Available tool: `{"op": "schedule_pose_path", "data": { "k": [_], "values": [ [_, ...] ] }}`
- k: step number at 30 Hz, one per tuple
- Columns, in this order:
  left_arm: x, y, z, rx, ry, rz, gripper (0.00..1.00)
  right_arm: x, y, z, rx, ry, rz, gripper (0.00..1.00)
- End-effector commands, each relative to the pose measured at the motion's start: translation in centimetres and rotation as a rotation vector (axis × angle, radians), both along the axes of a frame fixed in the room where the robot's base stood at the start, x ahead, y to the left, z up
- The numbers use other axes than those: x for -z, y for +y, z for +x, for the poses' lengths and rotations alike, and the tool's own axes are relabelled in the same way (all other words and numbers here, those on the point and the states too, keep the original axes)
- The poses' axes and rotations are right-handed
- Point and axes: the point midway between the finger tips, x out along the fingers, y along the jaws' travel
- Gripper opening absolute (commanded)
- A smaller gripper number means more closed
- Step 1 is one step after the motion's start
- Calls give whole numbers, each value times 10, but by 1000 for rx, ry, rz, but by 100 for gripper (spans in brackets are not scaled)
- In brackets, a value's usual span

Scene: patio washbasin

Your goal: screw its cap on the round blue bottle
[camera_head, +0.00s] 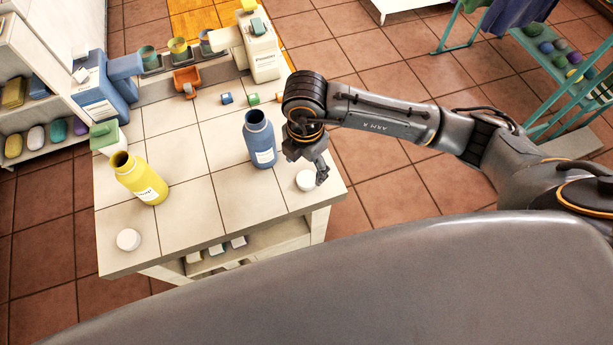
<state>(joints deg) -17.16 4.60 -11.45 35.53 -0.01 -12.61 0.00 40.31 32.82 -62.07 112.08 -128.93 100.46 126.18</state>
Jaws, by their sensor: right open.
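The round blue bottle (260,140) stands upright and uncapped on the tiled tabletop, its open neck showing. A white cap (306,180) lies on the table to the right of the blue bottle, near the right edge. My right gripper (319,172) is just above and beside this cap, pointing down, with its jaws open. I cannot tell whether a finger touches the cap. A second white cap (128,239) lies at the table's front left. Which cap belongs to the blue bottle does not show. My left gripper is not in view.
An uncapped yellow bottle (140,178) stands on the left. The table middle is clear.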

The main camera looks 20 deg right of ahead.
Motion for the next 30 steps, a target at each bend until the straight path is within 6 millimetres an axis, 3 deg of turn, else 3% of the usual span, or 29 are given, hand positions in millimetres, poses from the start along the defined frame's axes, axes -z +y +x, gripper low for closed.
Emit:
{"op": "schedule_pose_path", "data": {
  "k": [9, 21, 22, 28, 30],
  "values": [
    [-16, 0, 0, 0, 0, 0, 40, 43, -3, -2, 0, 4, -3, 70],
    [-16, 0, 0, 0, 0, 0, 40, 49, -2, -1, 0, 2, -1, 70],
    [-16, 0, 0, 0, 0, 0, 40, 49, -2, -1, 0, 2, -1, 68],
    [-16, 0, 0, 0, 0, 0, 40, 49, -2, -1, 0, 2, -1, 34],
    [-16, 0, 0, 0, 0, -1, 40, 49, -2, -1, 0, 2, -1, 34]
  ]
}}
